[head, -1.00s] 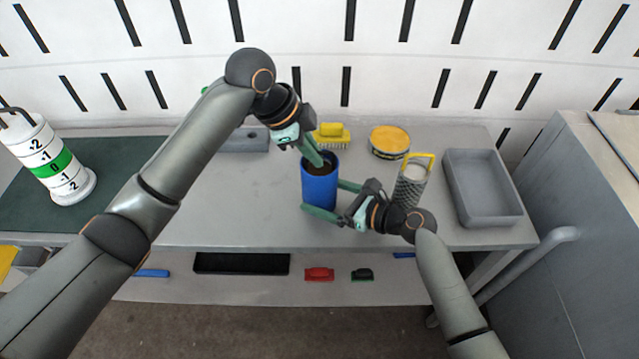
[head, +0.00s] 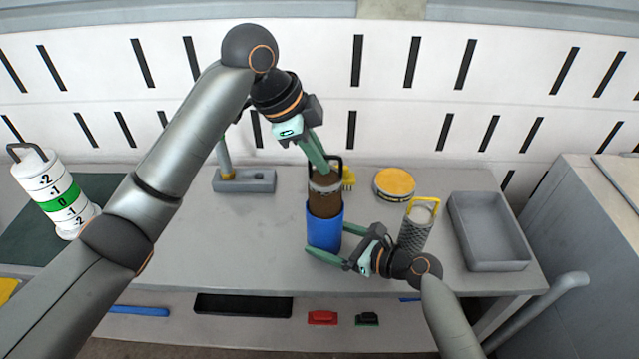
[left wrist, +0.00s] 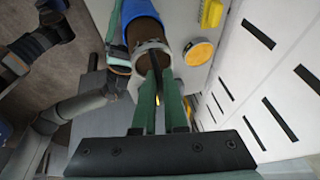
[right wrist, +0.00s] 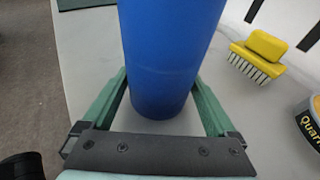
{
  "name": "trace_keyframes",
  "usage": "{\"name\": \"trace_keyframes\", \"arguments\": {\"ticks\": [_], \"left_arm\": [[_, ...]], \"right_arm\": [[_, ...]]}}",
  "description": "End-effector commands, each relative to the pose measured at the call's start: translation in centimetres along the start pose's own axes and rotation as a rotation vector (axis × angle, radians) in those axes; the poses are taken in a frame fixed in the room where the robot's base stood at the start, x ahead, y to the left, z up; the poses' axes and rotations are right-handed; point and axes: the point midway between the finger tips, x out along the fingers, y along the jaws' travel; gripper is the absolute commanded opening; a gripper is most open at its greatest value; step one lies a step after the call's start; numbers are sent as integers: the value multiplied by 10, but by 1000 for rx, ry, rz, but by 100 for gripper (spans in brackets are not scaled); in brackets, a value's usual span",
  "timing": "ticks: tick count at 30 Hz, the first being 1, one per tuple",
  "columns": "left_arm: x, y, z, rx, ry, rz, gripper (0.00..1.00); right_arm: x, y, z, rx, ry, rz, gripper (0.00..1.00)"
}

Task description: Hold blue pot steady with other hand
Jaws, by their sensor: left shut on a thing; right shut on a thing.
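The blue pot (head: 324,230) stands upright on the grey table; it also fills the upper middle of the right wrist view (right wrist: 172,50). A brown cylinder (head: 325,203) with a grey top and dark handle sticks well up out of it; its lower end is hidden in the pot. My left gripper (head: 327,166) is shut on the cylinder's handle from above, as the left wrist view (left wrist: 158,78) shows. My right gripper (head: 340,254) is shut on the pot low down, one finger on each side.
A grey mesh cylinder with a yellow handle (head: 416,228) stands close to my right gripper. Behind are a yellow brush (right wrist: 258,57) and a round yellow-topped tin (head: 394,184). A grey tray (head: 490,262) lies at right, a grey block (head: 245,184) at back left. The table's left-middle is clear.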

Motion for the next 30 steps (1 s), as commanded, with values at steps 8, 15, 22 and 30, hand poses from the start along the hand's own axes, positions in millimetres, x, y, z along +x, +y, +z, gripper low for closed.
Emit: {"name": "trace_keyframes", "arguments": {"ticks": [8, 15, 22, 30], "left_arm": [[-59, -13, -25, 2, 2, -3, 0], [-78, -17, -33, 0, 2, 0, 0], [-80, -17, -33, 0, 1, 0, 0], [-79, -17, -33, 0, 2, 0, 0]], "right_arm": [[0, 0, -1, 0, 2, 0, 26], [0, 0, -1, 0, 2, 0, 26], [0, 0, -1, 0, 2, 0, 26], [0, 0, -1, 0, 1, 0, 100]]}}
